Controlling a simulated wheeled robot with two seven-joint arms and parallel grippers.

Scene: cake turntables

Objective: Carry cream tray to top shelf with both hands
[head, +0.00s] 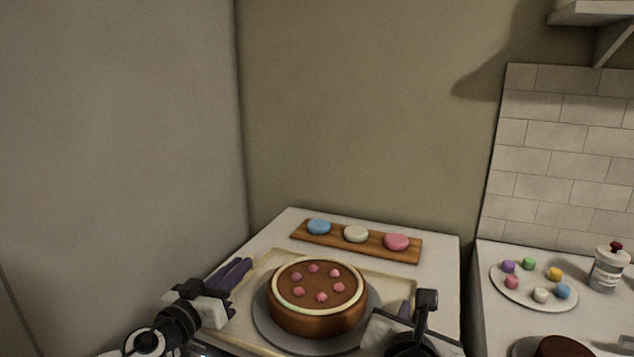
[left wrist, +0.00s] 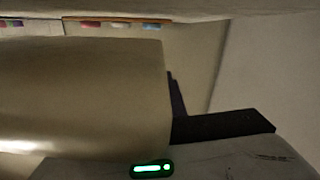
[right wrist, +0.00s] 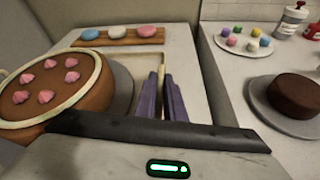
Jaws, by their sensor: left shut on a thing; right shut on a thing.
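The cream tray (head: 262,268) is low in the head view, over the pale counter. It bears a round brown cake (head: 318,312) with a pale rim and several pink dollops, on a grey disc (head: 262,322). My left gripper (head: 232,274) is shut on the tray's left side; its fingers are hardly visible in the left wrist view. My right gripper (head: 405,310) is shut on the tray's right side. In the right wrist view its purple fingers (right wrist: 163,92) close on the tray's rim (right wrist: 157,62). Whether the tray touches the counter cannot be told.
A wooden board (head: 375,245) with three macarons lies behind the tray. A shelf (head: 592,12) is on the wall at upper right. The right counter holds a plate of coloured sweets (head: 535,302), a jar (head: 608,270) and a dark cake (right wrist: 296,92). A wall (head: 120,140) stands at left.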

